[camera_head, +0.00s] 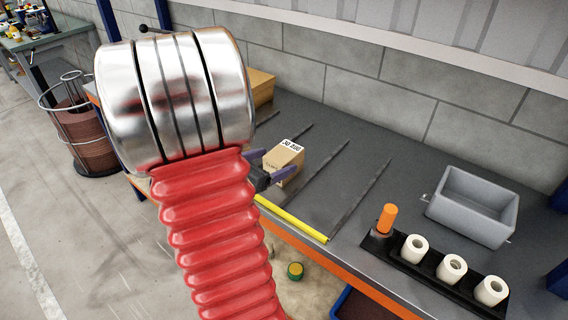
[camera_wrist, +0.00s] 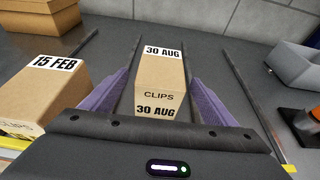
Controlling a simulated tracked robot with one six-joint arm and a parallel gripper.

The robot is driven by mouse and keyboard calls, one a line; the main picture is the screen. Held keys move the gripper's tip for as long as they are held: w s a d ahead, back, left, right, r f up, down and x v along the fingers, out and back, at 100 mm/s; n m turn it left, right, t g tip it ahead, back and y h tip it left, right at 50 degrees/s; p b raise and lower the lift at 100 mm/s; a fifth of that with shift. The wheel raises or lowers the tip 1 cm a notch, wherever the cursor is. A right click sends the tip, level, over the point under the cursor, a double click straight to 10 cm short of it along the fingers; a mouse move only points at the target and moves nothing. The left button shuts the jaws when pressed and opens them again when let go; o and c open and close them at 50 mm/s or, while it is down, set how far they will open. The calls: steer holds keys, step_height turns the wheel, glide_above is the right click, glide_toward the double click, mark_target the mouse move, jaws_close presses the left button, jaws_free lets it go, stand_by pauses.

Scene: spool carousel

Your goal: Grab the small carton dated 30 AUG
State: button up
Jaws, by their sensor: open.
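The small carton dated 30 AUG (camera_wrist: 160,75) stands on the dark bench top, with "CLIPS" printed on its front. It also shows in the head view (camera_head: 284,163), just past my gripper. My gripper (camera_wrist: 161,90) is open, its purple fingers on the left and right of this carton. The wrist view shows the carton between the fingers; I cannot tell whether either finger touches it. In the head view, my arm hides part of the bench and most of my gripper.
A carton dated 15 FEB (camera_wrist: 42,88) stands close to the left finger. A larger carton (camera_wrist: 40,14) is behind it. Dark strips divide the bench. A grey bin (camera_head: 473,205) and a black holder with white rolls (camera_head: 452,268) stand to the right. A yellow strip (camera_head: 292,219) runs along the front.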

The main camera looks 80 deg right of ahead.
mark_target(284, 157)
stand_by(0.3)
steer(key=shift+x, duration=2.65)
steer(key=shift+c, duration=0.3)
steer(key=c, duration=1.4)
steer(key=shift+r, duration=0.15)
steer(key=shift+r, duration=4.95)
